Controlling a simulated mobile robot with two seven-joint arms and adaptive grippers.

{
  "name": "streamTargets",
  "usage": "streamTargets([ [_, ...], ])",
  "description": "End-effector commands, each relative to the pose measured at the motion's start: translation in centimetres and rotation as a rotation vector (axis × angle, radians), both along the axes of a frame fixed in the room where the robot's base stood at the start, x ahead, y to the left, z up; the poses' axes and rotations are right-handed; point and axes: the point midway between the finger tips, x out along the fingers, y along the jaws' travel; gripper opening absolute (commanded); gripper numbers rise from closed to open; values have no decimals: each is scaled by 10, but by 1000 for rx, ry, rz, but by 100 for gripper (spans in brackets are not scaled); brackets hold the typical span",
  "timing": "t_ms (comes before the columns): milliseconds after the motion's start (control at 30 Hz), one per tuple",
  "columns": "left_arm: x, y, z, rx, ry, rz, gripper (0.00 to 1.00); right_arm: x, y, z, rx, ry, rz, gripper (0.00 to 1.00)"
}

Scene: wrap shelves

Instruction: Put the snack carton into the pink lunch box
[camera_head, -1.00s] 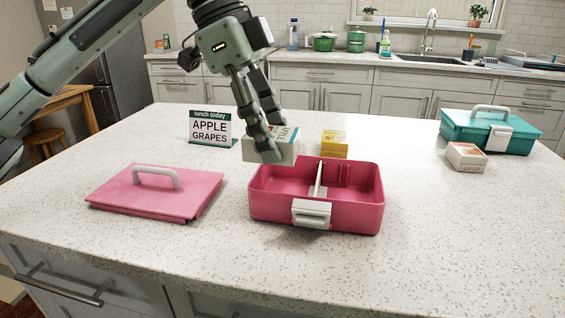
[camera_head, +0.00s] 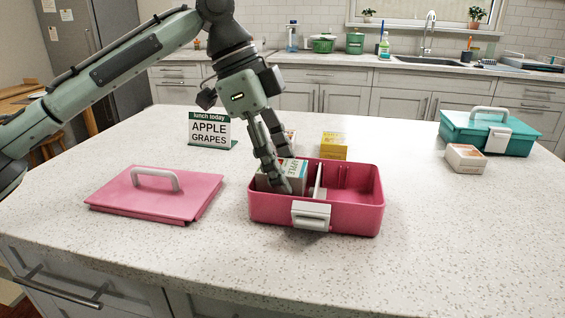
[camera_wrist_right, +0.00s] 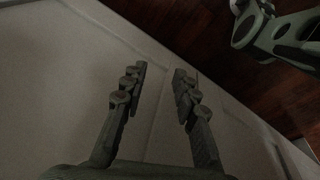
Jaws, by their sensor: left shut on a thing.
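The pink lunch box (camera_head: 345,212) stands open on the counter, with a white divider (camera_head: 319,180) inside and a white latch on its front. My left gripper (camera_head: 286,173) points down into the left compartment. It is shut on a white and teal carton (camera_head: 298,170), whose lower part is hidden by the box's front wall. I cannot tell whether the carton touches the compartment floor. The fingers cover part of its printed face. My right gripper (camera_wrist_right: 155,85) shows in the right wrist view with its fingers apart and nothing between them.
The pink lid (camera_head: 155,195) lies left of the box. A menu sign (camera_head: 209,131) reads apple, grapes. A yellow carton (camera_head: 334,145) and a partly hidden small carton (camera_head: 291,138) stand behind the box. A teal lunch box (camera_head: 485,134) and white-orange carton (camera_head: 466,158) are at right.

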Motion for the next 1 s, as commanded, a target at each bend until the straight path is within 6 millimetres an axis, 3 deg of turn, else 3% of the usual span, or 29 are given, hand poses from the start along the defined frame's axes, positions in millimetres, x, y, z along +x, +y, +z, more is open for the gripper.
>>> streamTargets([
  [300, 0, 0, -7, 0, -1, 0, 19, 0, -7, 1, -11, 0, 5, 29],
  [333, 0, 0, -7, 0, -1, 0, 50, 0, -7, 1, -11, 0, 6, 29],
  [500, 0, 0, -7, 0, -1, 0, 68, 0, -7, 1, -11, 0, 6, 29],
  [800, 0, 0, -5, 0, -1, 0, 68, 0, -5, 1, -8, 0, 3, 29],
  [1000, 2, 4, 17, -2, -3, 2, 68, 0, 0, -1, 1, 1, -1, 29],
])
